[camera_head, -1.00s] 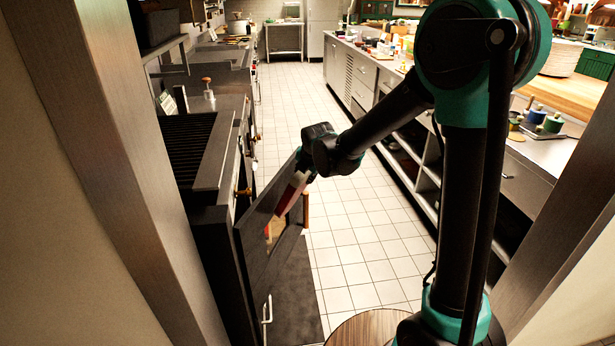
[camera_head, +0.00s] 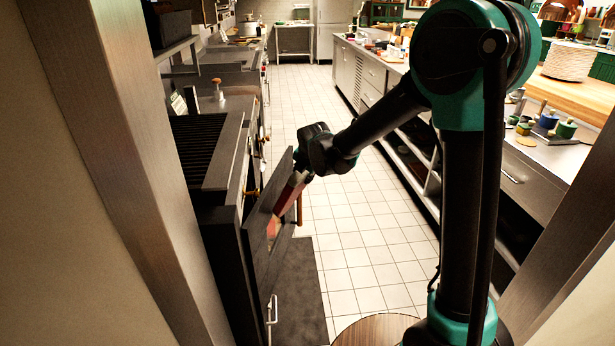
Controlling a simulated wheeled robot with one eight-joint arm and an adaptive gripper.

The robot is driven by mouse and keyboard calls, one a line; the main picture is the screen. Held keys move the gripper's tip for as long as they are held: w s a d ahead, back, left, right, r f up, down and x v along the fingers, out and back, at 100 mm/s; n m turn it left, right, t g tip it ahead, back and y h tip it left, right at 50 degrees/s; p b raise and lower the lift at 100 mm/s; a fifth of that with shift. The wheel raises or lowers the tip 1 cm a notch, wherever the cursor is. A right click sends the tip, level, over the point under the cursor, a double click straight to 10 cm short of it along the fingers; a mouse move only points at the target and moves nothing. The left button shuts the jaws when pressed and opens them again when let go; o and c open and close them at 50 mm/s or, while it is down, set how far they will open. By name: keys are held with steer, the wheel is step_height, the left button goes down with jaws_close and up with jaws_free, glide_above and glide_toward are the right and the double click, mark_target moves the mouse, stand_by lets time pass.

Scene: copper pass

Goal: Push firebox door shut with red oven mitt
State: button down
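The firebox door (camera_head: 262,235) is a dark flat panel, standing ajar from the front of the dark grill oven (camera_head: 222,262) at the left. A wooden bar handle (camera_head: 299,209) shows past its far edge. My gripper (camera_head: 300,180) is by the door's aisle side and holds the red oven mitt (camera_head: 288,197), which has a pale cuff. The mitt points down and left, against or very close to the door face. The fingertips are largely hidden by the mitt.
A dark mat (camera_head: 298,285) lies on the white tiled floor below the door. A counter with open shelves (camera_head: 415,165) lines the right side. A metal post (camera_head: 115,150) stands close at the left. The tiled aisle (camera_head: 305,100) ahead is clear.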

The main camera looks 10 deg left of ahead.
steer(key=shift+w+a, duration=0.15)
steer(key=shift+a, duration=0.55)
steer(key=shift+a, duration=2.25)
steer(key=shift+w+d, duration=0.25)
steer(key=shift+d, duration=0.9)
steer(key=shift+w+d, duration=0.25)
steer(key=shift+d, duration=0.9)
steer(key=shift+w+d, duration=0.25)
steer(key=shift+d, duration=1)
